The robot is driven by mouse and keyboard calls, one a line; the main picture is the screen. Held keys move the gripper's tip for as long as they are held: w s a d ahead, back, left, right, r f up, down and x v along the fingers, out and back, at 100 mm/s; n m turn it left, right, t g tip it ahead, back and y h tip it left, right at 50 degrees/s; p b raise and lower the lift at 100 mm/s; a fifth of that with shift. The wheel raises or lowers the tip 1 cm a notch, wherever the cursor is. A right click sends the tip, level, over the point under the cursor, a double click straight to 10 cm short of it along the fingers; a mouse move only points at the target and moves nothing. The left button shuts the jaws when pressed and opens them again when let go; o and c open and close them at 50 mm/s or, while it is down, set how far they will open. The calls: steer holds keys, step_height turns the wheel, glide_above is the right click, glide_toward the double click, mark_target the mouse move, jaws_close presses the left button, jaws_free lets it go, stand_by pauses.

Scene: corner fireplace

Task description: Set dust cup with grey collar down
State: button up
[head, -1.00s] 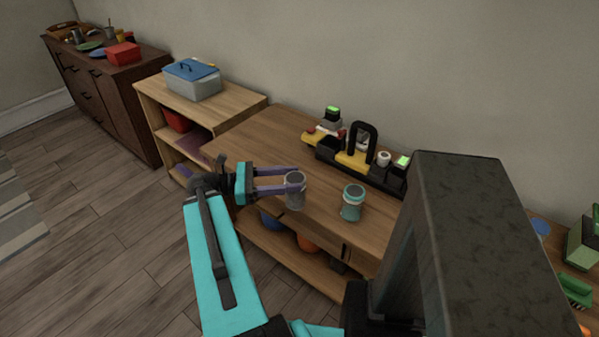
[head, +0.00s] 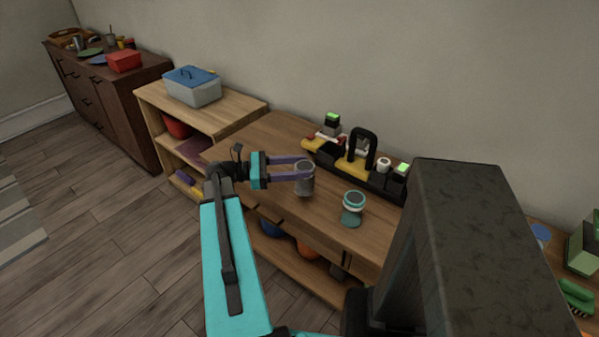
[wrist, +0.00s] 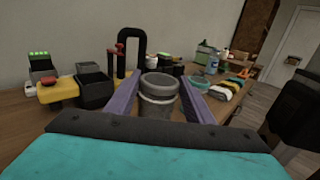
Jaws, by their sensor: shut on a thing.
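The dust cup with grey collar (head: 304,181) is a grey, open-topped cup, upright between the purple fingers of my gripper (head: 303,168). In the wrist view the cup (wrist: 158,98) sits between the two fingers of my gripper (wrist: 160,100), which are shut on it. Its base appears over the wooden table (head: 262,150); I cannot tell whether it touches the top. A second cup with a teal rim (head: 353,203) stands to its right on the table, apart from it.
A black and yellow tool caddy (head: 357,167) stands behind the cups against the wall. A lower shelf unit with a blue-lidded box (head: 192,87) is at the left. Bare tabletop lies left of the held cup. A green brush (head: 577,296) lies far right.

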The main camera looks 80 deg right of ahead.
steer(key=shift+d, duration=0.15)
steer(key=shift+s+d+f, duration=0.1)
steer(key=shift+d+f, duration=0.05)
steer(key=shift+d, duration=0.6)
steer(key=shift+a+f+p, duration=0.1)
steer(key=shift+f+p, duration=0.25)
steer(key=shift+f, duration=1.3)
steer(key=shift+f, duration=0.1)
steer(key=o, duration=1.1)
steer(key=shift+c, duration=0.2)
steer(key=b+v, duration=0.2)
steer(key=v, duration=1)
